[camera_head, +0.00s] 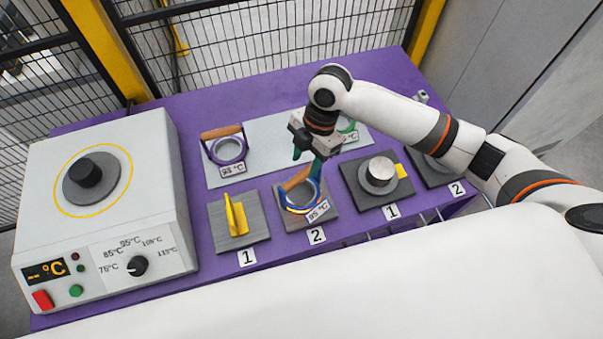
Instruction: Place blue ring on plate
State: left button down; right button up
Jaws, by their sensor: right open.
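The blue ring (291,208) has a wooden handle and an "85 °C" tag. It sits on the grey square plate (291,222) behind the left "2" label, near the middle of the purple table. My right gripper (307,160) reaches in from the right and is just above the ring's handle. Its teal fingers are open and point down. The handle's right end is close to the fingers; I cannot tell whether they touch. My left gripper is not in view.
A purple ring (229,150) tagged "95 °C" stands on a pale board (226,177); a green ring (349,129) is partly hidden behind my gripper. A yellow piece (236,217), a metal cylinder (379,171) and a heater box (97,220) stand nearby. Mesh fencing is behind.

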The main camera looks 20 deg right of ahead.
jog(key=shift+v, duration=1.65)
